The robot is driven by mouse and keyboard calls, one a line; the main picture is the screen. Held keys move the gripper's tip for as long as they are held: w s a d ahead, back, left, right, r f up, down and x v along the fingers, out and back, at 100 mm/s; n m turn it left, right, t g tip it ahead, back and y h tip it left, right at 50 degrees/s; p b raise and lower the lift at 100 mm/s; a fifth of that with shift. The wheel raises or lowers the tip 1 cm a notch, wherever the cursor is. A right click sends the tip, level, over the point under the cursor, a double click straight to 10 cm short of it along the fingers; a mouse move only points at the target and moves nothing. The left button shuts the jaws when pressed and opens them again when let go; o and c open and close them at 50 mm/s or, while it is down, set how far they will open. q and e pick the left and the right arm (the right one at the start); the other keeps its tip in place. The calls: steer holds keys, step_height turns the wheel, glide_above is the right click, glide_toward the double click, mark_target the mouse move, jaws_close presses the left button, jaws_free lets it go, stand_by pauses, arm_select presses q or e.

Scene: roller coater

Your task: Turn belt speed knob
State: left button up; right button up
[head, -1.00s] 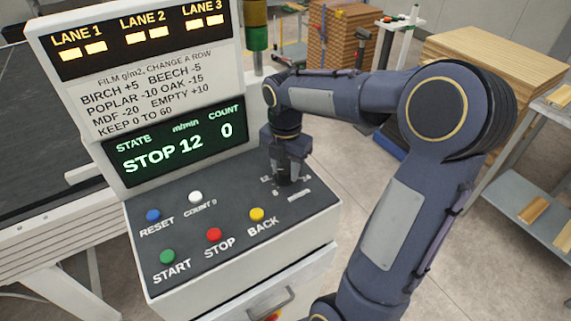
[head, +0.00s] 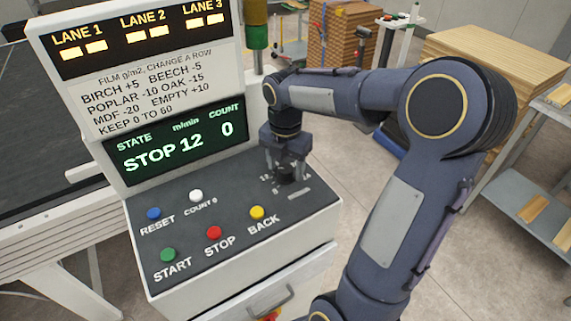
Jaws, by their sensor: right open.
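The control panel (head: 232,197) has a belt speed knob (head: 285,180) at its right end, mostly hidden under my right gripper; parts of its printed scale show around it. My right gripper (head: 286,170) is open and points down over the knob; whether its fingers touch the knob I cannot tell. The green display (head: 177,142) reads STOP, m/min 12 and count 0. My left gripper is not in view.
Blue reset (head: 153,214), white count (head: 196,196), green start (head: 167,255), red stop (head: 214,233) and yellow back (head: 257,213) buttons sit left of the knob. A lane sign (head: 140,40) stands behind. A dark belt (head: 50,130) lies at left.

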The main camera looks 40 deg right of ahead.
mark_target(286, 170)
step_height(286, 170, up, 8)
steer(key=shift+f, duration=0.2)
steer(key=shift+r, duration=0.1)
steer(key=shift+s, duration=0.1)
stand_by(0.6)
steer(key=shift+s+a+m, duration=0.2)
steer(key=shift+s+m, duration=0.05)
steer(key=shift+m, duration=0.15)
steer(key=s+a+f+m+t+y, duration=0.2)
steer(key=s+a+m, duration=0.4)
steer(key=m, duration=0.6)
steer(key=s+a+f+m+t+y, duration=0.1)
steer(key=s+a+f+m+t, duration=0.2)
steer(key=s+a+m, duration=0.3)
steer(key=s+f+m, duration=0.1)
steer(key=s+m, duration=0.2)
steer(key=m, duration=0.2)
steer(key=shift+s+a+m+t+y, duration=0.2)
steer(key=shift+s+m+t+y, duration=0.1)
steer(key=shift+s+m+y, duration=0.1)
steer(key=shift+c, duration=0.2)
